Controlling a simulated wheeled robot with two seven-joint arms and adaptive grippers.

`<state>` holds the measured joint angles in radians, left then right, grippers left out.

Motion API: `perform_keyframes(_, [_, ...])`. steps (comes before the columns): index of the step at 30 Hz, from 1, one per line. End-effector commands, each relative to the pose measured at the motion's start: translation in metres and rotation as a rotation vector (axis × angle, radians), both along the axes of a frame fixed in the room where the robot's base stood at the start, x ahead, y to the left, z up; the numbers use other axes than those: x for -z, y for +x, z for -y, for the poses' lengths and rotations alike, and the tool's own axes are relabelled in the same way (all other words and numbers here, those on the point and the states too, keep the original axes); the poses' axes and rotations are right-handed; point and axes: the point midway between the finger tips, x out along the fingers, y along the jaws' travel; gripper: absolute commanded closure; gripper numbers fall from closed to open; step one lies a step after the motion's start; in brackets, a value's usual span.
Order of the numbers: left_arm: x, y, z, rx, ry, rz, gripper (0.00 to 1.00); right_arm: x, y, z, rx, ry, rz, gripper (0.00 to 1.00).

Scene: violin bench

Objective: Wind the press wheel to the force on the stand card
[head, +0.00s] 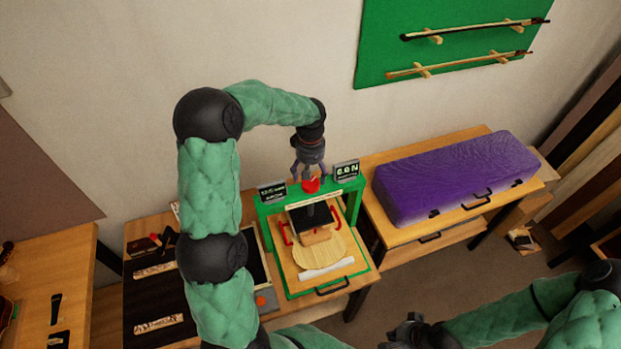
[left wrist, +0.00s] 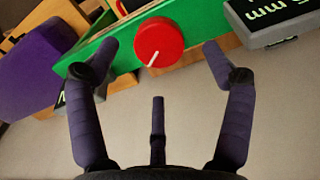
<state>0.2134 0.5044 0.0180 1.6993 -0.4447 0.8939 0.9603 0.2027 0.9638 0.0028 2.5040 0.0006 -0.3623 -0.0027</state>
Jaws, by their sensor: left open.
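The green press frame (head: 357,205) stands on the middle bench. Its red wheel (head: 311,185) is on top; in the left wrist view the wheel (left wrist: 159,42) shows a white mark pointing to the lower left. My left gripper (head: 308,168) is directly above the wheel, open, its fingers spread around it with visible gaps. The right display (head: 346,171) appears to read 0.0 N. The left display (head: 272,192) is too small to read; a display (left wrist: 280,20) in the wrist view shows "mm". I cannot identify the stand card. My right gripper (head: 405,330) is low at the front.
Under the press are a wooden block (head: 315,236), a round pale plate and a white strip (head: 326,270). A purple case (head: 450,178) lies on the right bench. Bows hang on a green wall board (head: 380,60). Dark mats and tools lie left of the press.

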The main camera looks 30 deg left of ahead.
Motion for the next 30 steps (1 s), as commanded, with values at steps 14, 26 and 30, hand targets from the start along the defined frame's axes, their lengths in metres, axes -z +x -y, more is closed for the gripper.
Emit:
perform_keyframes(14, [0.045,0.000,0.000,0.000,-0.001,0.001,0.19,-0.007,0.000,0.000,0.000,0.000,0.001,1.00])
perform_keyframes(26, [0.045,0.000,0.000,0.000,-0.001,0.001,0.67,-0.007,0.001,0.000,0.000,0.000,0.001,1.00])
perform_keyframes(30, [0.045,0.000,0.000,0.001,-0.001,0.001,0.75,-0.007,0.001,0.000,0.000,0.000,0.001,1.00])
